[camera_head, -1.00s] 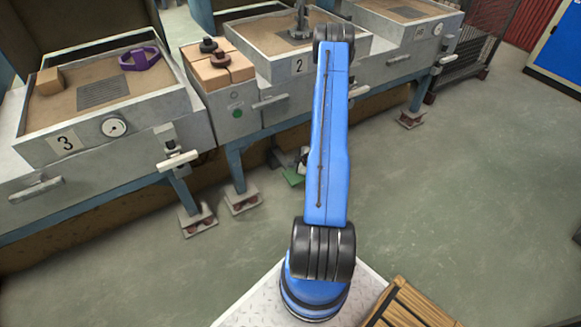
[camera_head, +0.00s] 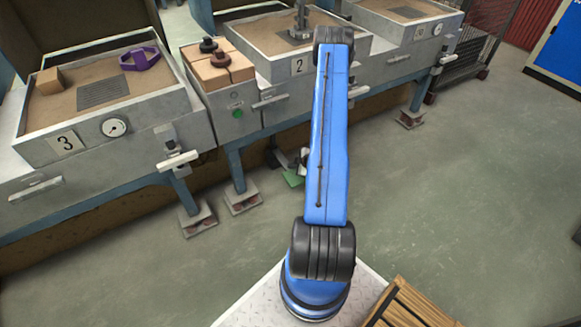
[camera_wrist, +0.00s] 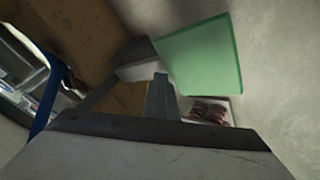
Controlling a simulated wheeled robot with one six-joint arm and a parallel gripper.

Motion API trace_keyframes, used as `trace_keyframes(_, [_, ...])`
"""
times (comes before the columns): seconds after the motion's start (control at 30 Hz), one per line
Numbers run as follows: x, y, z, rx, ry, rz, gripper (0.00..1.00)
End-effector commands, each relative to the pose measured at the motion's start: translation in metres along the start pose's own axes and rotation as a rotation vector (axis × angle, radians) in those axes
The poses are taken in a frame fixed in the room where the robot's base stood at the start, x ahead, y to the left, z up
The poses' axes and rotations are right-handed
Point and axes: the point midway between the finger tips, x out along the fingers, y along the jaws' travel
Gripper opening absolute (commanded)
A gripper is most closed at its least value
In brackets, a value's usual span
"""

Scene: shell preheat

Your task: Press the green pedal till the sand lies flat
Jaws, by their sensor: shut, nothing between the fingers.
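The green pedal (camera_head: 292,179) is low by the floor under the middle bench, left of my arm. In the wrist view the pedal (camera_wrist: 200,57) is a flat green plate right of and beyond my finger tips. My gripper (camera_wrist: 160,80) is shut and empty, close to the pedal's left edge; I cannot tell whether it touches. In the head view the gripper is mostly hidden behind my blue arm. The sand in box 2 (camera_head: 262,40) bears a grate and a metal fitting, partly behind my arm; I cannot tell how flat it lies.
Sand box 3 (camera_head: 60,120) at left holds a purple piece (camera_head: 140,57) and a tan block (camera_head: 49,81). Bricks with dark knobs (camera_head: 217,65) stand between the boxes. Bench feet (camera_head: 242,199) stand left of the pedal. The floor (camera_head: 450,200) at right is clear.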

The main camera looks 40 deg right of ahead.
Motion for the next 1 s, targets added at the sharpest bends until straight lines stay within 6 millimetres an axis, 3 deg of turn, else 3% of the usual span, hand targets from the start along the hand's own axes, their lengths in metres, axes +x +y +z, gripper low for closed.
trace_keyframes(1.0, [0.0068,-0.0058,0.0058,0.001,-0.001,-0.001,0.00])
